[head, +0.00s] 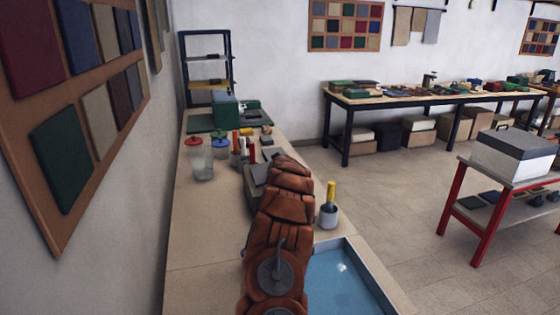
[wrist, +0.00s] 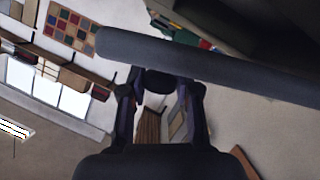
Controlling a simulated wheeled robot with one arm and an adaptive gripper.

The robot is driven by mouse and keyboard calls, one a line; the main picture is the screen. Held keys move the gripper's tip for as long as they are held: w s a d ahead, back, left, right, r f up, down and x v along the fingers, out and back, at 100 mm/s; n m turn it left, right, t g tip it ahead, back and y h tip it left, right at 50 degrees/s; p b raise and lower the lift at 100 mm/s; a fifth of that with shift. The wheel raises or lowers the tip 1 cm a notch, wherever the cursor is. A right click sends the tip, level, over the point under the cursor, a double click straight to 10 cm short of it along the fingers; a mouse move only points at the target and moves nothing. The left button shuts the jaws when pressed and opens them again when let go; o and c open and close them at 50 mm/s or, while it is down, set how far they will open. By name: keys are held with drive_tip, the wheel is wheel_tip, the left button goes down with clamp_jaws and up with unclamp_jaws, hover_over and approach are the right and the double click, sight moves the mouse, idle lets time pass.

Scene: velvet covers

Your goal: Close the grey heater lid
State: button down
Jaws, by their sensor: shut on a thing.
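The grey heater (head: 256,180) stands on the bench along the left wall in the head view, largely hidden behind my arm. Its lid is mostly covered there, and I cannot tell its exact angle. In the wrist view a long dark grey bar (wrist: 220,68), which seems to be part of the heater lid, crosses in front of my fingers. My gripper (wrist: 160,85) is shut on it, though the contact is partly hidden. In the head view my arm reaches over the bench and hides the gripper.
A yellow-handled tool in a pot (head: 328,207) stands right of my arm. A blue basin (head: 345,283) lies in front. A green box (head: 226,112) stands further back on the bench.

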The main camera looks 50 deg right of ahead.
drive_tip(key=shift+s+d, duration=0.2)
drive_tip(key=shift+s, duration=0.05)
drive_tip(key=c, duration=0.9)
unclamp_jaws()
drive_tip(key=shift+o, duration=0.4)
drive_tip(key=shift+w+a, duration=0.1)
drive_tip(key=shift+w, duration=0.1)
